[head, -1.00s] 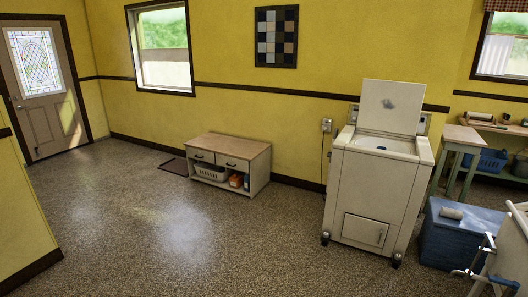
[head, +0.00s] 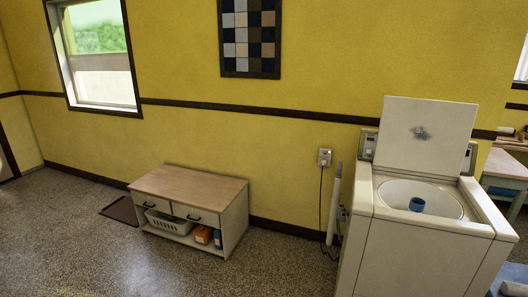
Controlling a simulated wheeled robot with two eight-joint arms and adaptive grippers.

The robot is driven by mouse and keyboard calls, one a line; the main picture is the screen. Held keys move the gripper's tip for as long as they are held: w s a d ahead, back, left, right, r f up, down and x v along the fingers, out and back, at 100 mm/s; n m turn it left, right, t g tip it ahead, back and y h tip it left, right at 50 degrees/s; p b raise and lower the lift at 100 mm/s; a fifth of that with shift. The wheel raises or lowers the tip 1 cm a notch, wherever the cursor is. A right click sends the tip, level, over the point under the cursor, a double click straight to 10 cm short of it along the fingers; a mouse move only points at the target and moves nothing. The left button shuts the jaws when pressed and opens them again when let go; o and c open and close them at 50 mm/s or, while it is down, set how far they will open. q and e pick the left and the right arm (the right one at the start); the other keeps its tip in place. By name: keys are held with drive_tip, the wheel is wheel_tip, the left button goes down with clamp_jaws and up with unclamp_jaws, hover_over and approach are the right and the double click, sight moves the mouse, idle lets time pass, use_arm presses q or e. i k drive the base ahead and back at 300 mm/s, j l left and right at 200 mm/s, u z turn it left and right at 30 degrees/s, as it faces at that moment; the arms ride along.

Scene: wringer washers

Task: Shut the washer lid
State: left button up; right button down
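The white washer (head: 425,250) stands against the yellow wall at the right of the head view. Its lid (head: 418,138) is up, standing nearly upright at the back of the top. The round tub (head: 452,204) is uncovered, with a blue post (head: 417,204) in its middle. The washer's lower front is cut off by the bottom of the picture. Neither of my grippers shows in the head view.
A low wooden-topped bench (head: 190,190) with a basket and bottles stands left of the washer. A white pipe (head: 334,204) and a cord from a wall outlet (head: 324,157) are beside the washer. Speckled floor (head: 70,240) is clear at the left.

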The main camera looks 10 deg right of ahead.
sight(421, 135)
drive_tip(key=i+j, duration=0.1)
drive_tip(key=i, duration=0.55)
drive_tip(key=i+z, duration=0.15)
drive_tip(key=i, duration=0.45)
drive_tip(key=i+j, duration=0.2)
drive_tip(key=i, duration=0.45)
drive_tip(key=i+j+z, duration=0.15)
drive_tip(key=i, duration=0.45)
